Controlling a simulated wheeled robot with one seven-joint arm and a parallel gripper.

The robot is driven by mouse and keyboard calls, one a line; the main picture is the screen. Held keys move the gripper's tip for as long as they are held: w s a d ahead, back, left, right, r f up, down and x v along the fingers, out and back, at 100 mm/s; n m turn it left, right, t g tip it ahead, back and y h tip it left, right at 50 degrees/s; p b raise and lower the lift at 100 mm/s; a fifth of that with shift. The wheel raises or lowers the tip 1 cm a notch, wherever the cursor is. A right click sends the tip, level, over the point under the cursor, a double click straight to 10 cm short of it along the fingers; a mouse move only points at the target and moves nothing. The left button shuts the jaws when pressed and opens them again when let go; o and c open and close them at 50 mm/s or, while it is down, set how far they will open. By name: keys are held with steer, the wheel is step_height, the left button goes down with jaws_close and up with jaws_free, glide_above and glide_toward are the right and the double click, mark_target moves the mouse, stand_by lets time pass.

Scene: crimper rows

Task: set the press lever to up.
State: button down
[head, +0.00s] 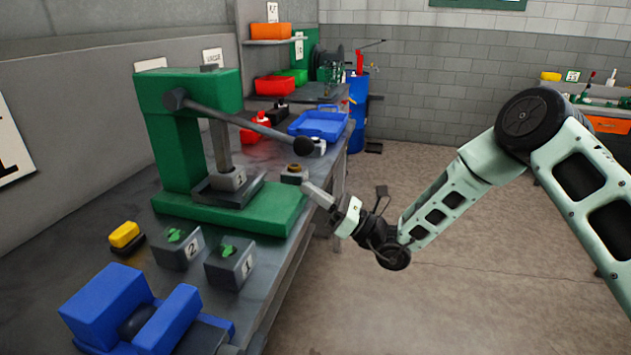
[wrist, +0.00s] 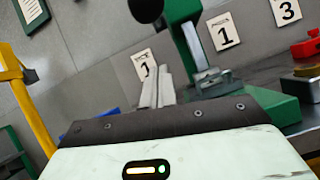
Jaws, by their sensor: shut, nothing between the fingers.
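The green press (head: 195,140) stands on the bench at the left in the head view. Its dark press lever (head: 240,122) runs from a hub on the press head out to a round black knob (head: 303,147), sloping down to the right in the picture. My gripper (head: 308,187) is shut and empty, just below the knob in the head view and apart from it. In the wrist view my closed fingers (wrist: 156,75) point toward the press (wrist: 268,108), with the dark round knob (wrist: 146,9) above them, cut by the top edge.
A small block with a brown top (head: 295,174) stands close behind my fingers. A blue tray (head: 318,124) lies farther back. The floor at right is clear.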

steer(key=w+a+r+p, duration=0.3)
steer(key=a+r, duration=0.2)
steer(key=r, duration=0.2)
steer(key=shift+r+p, duration=0.2)
steer(key=shift+p, duration=0.2)
steer(key=shift+r, duration=0.1)
